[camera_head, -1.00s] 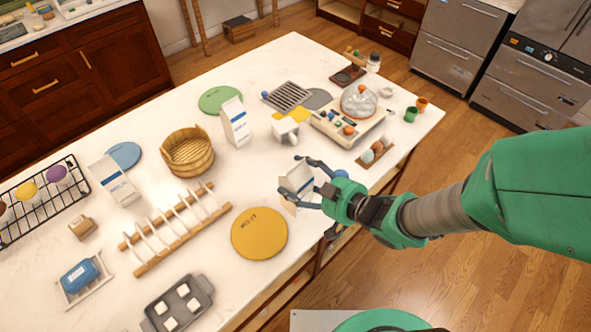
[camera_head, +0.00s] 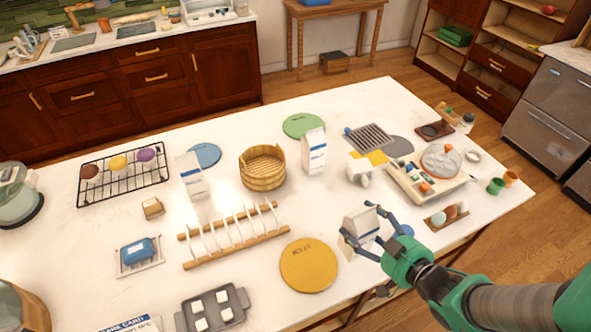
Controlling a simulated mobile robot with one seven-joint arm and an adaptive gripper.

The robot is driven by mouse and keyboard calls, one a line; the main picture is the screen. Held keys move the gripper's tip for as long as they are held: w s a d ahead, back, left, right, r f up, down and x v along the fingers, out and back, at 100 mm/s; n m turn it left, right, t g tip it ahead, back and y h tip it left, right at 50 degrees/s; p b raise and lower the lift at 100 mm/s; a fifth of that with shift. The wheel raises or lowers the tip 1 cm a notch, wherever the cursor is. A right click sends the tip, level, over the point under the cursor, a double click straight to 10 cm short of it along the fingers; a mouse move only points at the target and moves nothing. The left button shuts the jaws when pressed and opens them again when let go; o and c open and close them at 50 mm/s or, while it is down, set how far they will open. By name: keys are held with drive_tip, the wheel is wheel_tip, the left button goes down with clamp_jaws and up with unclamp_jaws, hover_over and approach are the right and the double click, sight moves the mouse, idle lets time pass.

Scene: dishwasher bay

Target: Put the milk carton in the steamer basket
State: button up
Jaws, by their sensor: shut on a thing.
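My gripper (camera_head: 360,221) is shut on a white milk carton (camera_head: 355,238) near the table's front edge, right of the yellow round board. The fingers hide part of this carton, and I cannot tell whether it touches the table. The steamer basket (camera_head: 262,180), round and wooden with raised side lugs, stands open and empty at mid-table, to the upper left of my gripper. Two similar white cartons stand on the table: one (camera_head: 314,155) just right of the basket and one (camera_head: 192,178) to its left.
A wooden dish rack (camera_head: 236,253) lies front-left of the basket, and the yellow board (camera_head: 309,266) is left of my gripper. Bare tabletop lies between basket and held carton.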

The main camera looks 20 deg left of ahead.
drive_tip(key=w+a+r+n+g+y+p, duration=0.1)
drive_tip(key=w+a, duration=0.5)
drive_tip(key=a, duration=0.6)
drive_tip(key=w+a+r+n+g+y+p, duration=0.1)
drive_tip(key=w+a+r+p, duration=0.2)
drive_tip(key=a, duration=1)
drive_tip(key=w+a+r+n+g+p, duration=0.2)
drive_tip(key=w+a+r, duration=0.3)
drive_tip(key=w+a, duration=0.6)
drive_tip(key=shift+w+a+r+y+p, duration=0.25)
drive_tip(key=shift+a+y+p, duration=0.15)
drive_tip(key=shift+a, duration=0.7)
drive_tip(key=shift+f, duration=0.1)
wheel_tip(320, 180, down, 6)
drive_tip(key=b, duration=0.1)
drive_tip(key=shift+f, duration=0.1)
drive_tip(key=shift+f+b, duration=0.4)
drive_tip(key=shift+f, duration=1.45)
drive_tip(key=shift+f, duration=0.1)
